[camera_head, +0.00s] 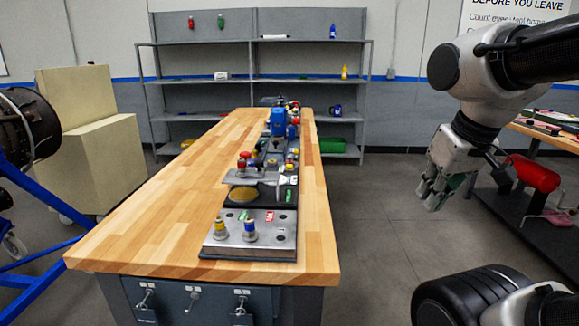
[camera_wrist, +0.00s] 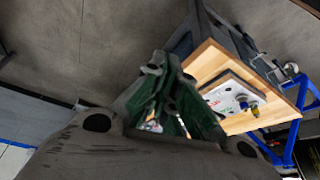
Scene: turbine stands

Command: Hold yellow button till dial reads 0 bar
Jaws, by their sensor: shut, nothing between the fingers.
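A metal panel (camera_head: 262,243) lies on the near end of the wooden bench in the head view. Two buttons stand on it: a yellow-topped one (camera_head: 220,228) at left and a blue-topped one (camera_head: 250,229) to its right. The panel (camera_wrist: 228,96) with both buttons also shows in the wrist view, the yellow button (camera_wrist: 254,110) near the bench corner. I cannot make out a dial reading. My gripper (camera_head: 432,196) hangs in the air right of the bench, apart from the panel. Its fingers (camera_wrist: 165,118) are shut and empty.
The wooden bench (camera_head: 170,205) runs away from me, with several fixtures and coloured parts along its right side. A grey shelf (camera_head: 260,62) stands at the back. Bare floor lies right of the bench.

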